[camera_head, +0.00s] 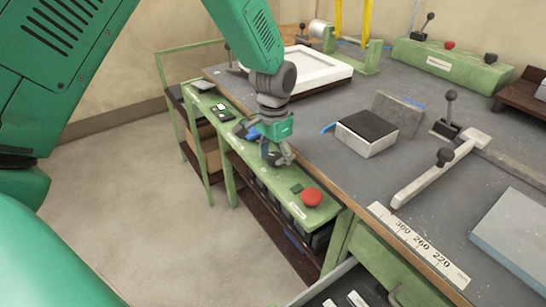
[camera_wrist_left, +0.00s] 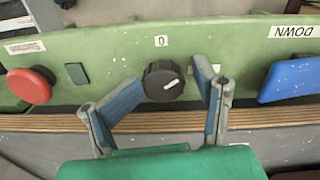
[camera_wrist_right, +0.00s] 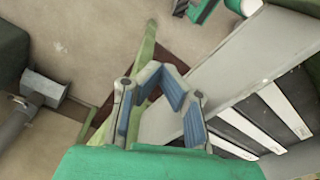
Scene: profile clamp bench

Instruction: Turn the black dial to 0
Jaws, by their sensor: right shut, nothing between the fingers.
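The black dial (camera_wrist_left: 163,80) is on the green front panel (camera_wrist_left: 115,55), below a white label marked 0 (camera_wrist_left: 161,41). Its short white pointer line slants to the right, away from the label. My left gripper (camera_wrist_left: 169,77) is open, with one blue-padded finger on each side of the dial and visible gaps. In the head view my left gripper (camera_head: 277,158) is over the green panel and hides the dial. My right gripper (camera_wrist_right: 172,84) is shut and empty, above an open drawer (camera_wrist_right: 255,60).
A red button (camera_wrist_left: 29,86) and a small dark green button (camera_wrist_left: 75,73) are left of the dial. In the head view, a dark-topped block (camera_head: 366,133) and a lever clamp (camera_head: 432,174) stand on the grey bench.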

